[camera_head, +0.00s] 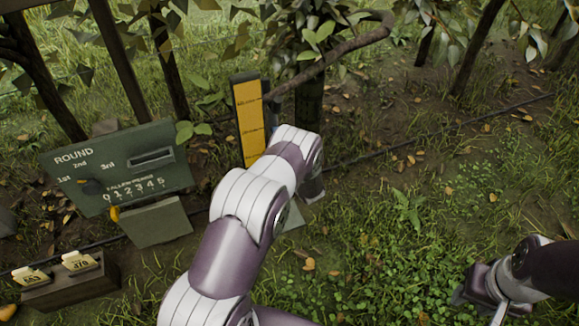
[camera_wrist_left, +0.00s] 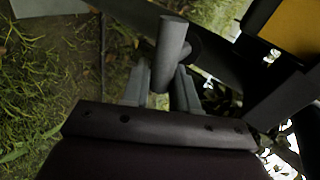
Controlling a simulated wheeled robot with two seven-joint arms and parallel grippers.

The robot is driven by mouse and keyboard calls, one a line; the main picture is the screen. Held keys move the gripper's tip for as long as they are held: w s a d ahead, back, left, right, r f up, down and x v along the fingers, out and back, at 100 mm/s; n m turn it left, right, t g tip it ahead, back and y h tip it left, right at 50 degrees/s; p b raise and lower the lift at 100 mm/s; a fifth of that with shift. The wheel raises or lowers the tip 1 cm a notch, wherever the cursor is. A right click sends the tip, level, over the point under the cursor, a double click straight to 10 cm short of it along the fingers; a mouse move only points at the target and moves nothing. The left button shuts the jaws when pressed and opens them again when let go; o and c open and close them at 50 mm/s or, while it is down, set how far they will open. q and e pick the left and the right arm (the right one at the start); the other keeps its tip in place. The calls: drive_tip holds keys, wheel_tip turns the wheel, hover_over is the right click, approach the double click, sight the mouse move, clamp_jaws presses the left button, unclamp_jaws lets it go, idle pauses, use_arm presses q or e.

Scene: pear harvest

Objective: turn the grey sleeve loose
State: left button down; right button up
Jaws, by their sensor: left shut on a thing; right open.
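The grey sleeve (camera_wrist_left: 172,48) is a smooth grey cylinder in the left wrist view. It stands out between the two grey fingers of my left gripper (camera_wrist_left: 163,82), which is shut on it. A dark round part and a dark bar lie behind the sleeve. In the head view my left arm reaches up to the yellow marked post and hides the sleeve and most of the gripper. My right gripper (camera_head: 484,291) is low at the right of the head view, open and empty over the grass, far from the sleeve.
The yellow post (camera_head: 248,120) stands before a trunk with a bent branch (camera_head: 345,48). A green "ROUND" board (camera_head: 120,165) and a wooden block with tags (camera_head: 70,283) are at left. A dark hose (camera_head: 440,130) crosses the ground. Grass at right is clear.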

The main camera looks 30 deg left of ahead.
use_arm(q)
drive_tip(key=shift+f+m+g, duration=0.25)
drive_tip(key=shift+m+g, duration=0.05)
drive_tip(key=shift+s+y, duration=0.1)
drive_tip(key=shift+y, duration=0.2)
drive_tip(key=c, duration=1)
unclamp_jaws()
drive_tip(key=shift+c, duration=0.2)
drive_tip(key=shift+d+r, duration=0.2)
drive_tip(key=shift+r, duration=0.05)
drive_tip(key=p+v, duration=0.5)
drive_tip(key=v, duration=0.7)
drive_tip(key=shift+p, duration=0.4)
